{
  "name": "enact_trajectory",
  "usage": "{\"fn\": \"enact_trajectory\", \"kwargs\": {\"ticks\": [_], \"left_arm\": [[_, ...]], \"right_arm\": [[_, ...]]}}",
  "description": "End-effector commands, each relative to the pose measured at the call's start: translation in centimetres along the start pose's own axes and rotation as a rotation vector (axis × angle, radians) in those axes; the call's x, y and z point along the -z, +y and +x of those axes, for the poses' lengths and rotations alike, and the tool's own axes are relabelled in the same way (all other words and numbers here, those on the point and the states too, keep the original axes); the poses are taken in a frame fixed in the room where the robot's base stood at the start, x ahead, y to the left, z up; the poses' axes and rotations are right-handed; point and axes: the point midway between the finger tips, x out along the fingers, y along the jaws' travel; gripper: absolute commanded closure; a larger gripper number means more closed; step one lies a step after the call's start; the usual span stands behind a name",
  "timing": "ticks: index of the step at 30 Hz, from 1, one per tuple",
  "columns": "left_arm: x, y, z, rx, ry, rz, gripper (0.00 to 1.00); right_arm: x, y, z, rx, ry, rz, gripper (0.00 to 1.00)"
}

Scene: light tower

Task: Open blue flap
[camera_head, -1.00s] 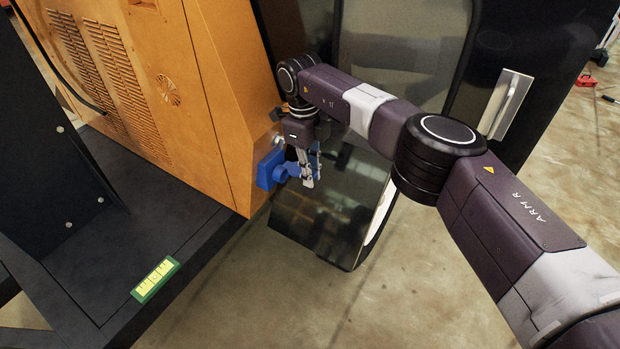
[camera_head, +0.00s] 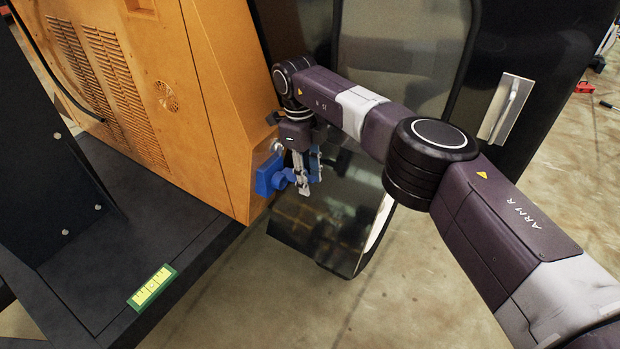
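The blue flap (camera_head: 268,177) sits on a blue socket at the lower right edge of the orange cabinet (camera_head: 205,120). My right gripper (camera_head: 306,185) hangs downward just to the right of the flap, with its fingers at the flap's height. Its fingers overlap the blue part in this view. I cannot tell whether they touch it or how far apart they are. The flap's hinge and front are partly hidden by the fingers. My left gripper is not in view.
A dark door with a metal handle plate (camera_head: 506,106) stands behind my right arm. The concrete floor (camera_head: 270,310) in front is clear.

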Motion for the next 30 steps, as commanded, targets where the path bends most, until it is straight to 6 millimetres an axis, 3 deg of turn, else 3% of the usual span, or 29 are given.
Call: {"fn": "enact_trajectory", "kwargs": {"ticks": [9,21,30], "left_arm": [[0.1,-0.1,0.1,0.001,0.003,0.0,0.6],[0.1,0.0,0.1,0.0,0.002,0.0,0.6],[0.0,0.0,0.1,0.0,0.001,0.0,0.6]], "right_arm": [[0.1,0.1,-0.2,-0.002,0.004,0.0,0.68],[-0.1,0.0,-6.2,-0.001,0.002,0.0,0.68],[0.0,0.0,-7.4,-0.002,0.004,-0.001,0.68]]}}
